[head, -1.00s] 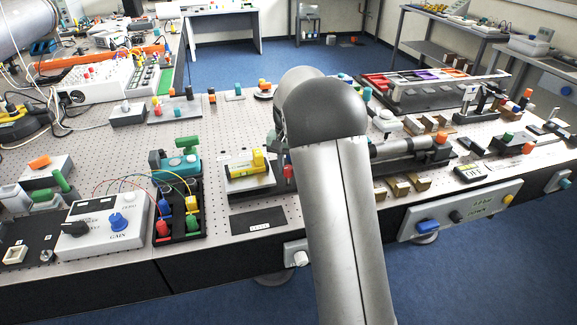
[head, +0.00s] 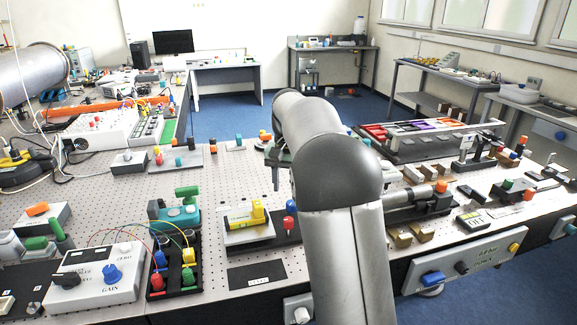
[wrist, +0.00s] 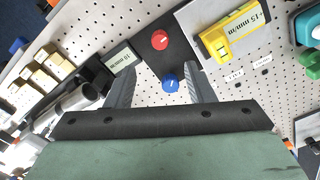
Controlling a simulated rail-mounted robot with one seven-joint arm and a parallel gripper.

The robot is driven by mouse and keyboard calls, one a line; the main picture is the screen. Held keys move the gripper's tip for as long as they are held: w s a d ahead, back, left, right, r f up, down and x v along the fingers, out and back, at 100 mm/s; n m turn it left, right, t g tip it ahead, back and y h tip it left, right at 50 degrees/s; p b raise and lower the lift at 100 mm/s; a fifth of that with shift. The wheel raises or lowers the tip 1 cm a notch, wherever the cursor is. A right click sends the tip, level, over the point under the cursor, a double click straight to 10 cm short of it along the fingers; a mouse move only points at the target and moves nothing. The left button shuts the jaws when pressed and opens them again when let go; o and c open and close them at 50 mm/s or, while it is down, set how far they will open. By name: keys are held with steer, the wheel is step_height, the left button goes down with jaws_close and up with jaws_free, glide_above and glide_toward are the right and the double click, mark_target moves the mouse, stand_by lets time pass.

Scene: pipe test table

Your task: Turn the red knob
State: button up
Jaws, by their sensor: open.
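The red knob (wrist: 159,39) is a round red dial with a white mark on a dark plate in the wrist view. A blue knob (wrist: 170,82) sits below it on the same plate. The red knob (head: 290,206) also shows in the head view, just left of my arm. My gripper (wrist: 158,72) is open and empty. In the wrist view its fingers straddle the blue knob in the picture, with the red knob beyond the fingertips. In the head view a finger hangs above the board behind the knobs, and my arm hides the rest. I see no contact with either knob.
A yellow level block (wrist: 230,35) stands beside the dark plate. A small display (wrist: 121,60) and brass blocks (wrist: 45,70) lie on the other side. A grey cylinder (wrist: 75,100) lies near the left finger. The perforated board has clear patches between these things.

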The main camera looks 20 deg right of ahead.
step_height(320, 180, up, 6)
steer(key=shift+s, duration=0.1)
stand_by(0.5)
steer(key=s+a+f+n, duration=0.2)
steer(key=s+f, duration=0.3)
steer(key=s, duration=0.6)
steer(key=s+a+f+n, duration=0.2)
steer(key=s+f, duration=0.3)
steer(key=s, duration=0.6)
steer(key=s+a+f+n, duration=0.2)
steer(key=s+a+f, duration=0.2)
steer(key=s, duration=0.8)
steer(key=shift+a+f+n+t, duration=0.3)
steer(key=shift+a+f+n, duration=0.1)
steer(key=shift+f, duration=0.2)
